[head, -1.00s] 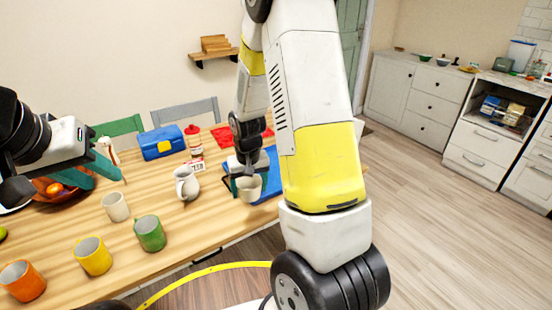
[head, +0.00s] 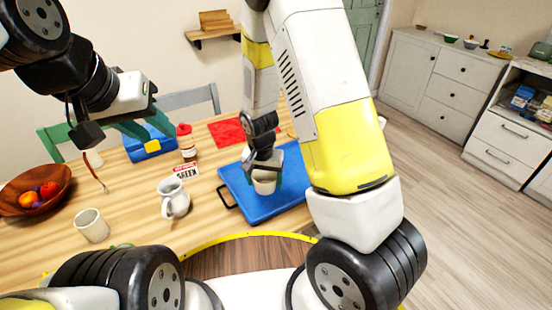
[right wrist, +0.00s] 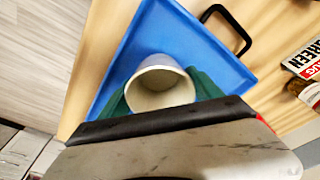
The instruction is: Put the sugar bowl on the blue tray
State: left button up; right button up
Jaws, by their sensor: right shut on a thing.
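The sugar bowl, a cream, open-topped round vessel (head: 265,186), is in my right gripper (head: 267,178), over the middle of the blue tray (head: 285,207). In the right wrist view the green fingers of my right gripper (right wrist: 160,98) are shut on both sides of the bowl (right wrist: 158,84), with blue tray (right wrist: 150,35) behind it. I cannot tell whether its base touches the tray. My left gripper (head: 158,132) is open and empty, above the table's left side near the blue box.
A white jug (head: 174,199) and a small sign (head: 186,171) stand left of the tray. A cream mug (head: 91,226), a fruit bowl (head: 38,195), a blue box (head: 150,146), a red-capped bottle (head: 186,143) and a red cloth (head: 228,131) are also on the table.

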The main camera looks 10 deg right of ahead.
jog(key=shift+s+a+f, duration=0.15)
jog(key=shift+a+f, duration=0.05)
jog(key=shift+a, duration=0.2)
jog(key=shift+w+f+m, duration=0.1)
jog(key=shift+w+m, duration=0.1)
jog(key=shift+m, duration=0.1)
jog(key=w+d, duration=0.2)
jog(key=w, duration=0.2)
jog(key=w+d+f, duration=0.1)
jog(key=w+d, duration=0.1)
jog(key=w, duration=0.3)
jog(key=w+d, duration=0.2)
jog(key=w, duration=0.2)
jog(key=shift+w+d+f, duration=0.25)
jog(key=shift+w+d, duration=0.1)
jog(key=shift+w, duration=0.05)
jog(key=shift+f, duration=1.75)
jog(key=shift+f, duration=0.1)
jog(key=o, duration=1.6)
jog(key=shift+o, duration=0.2)
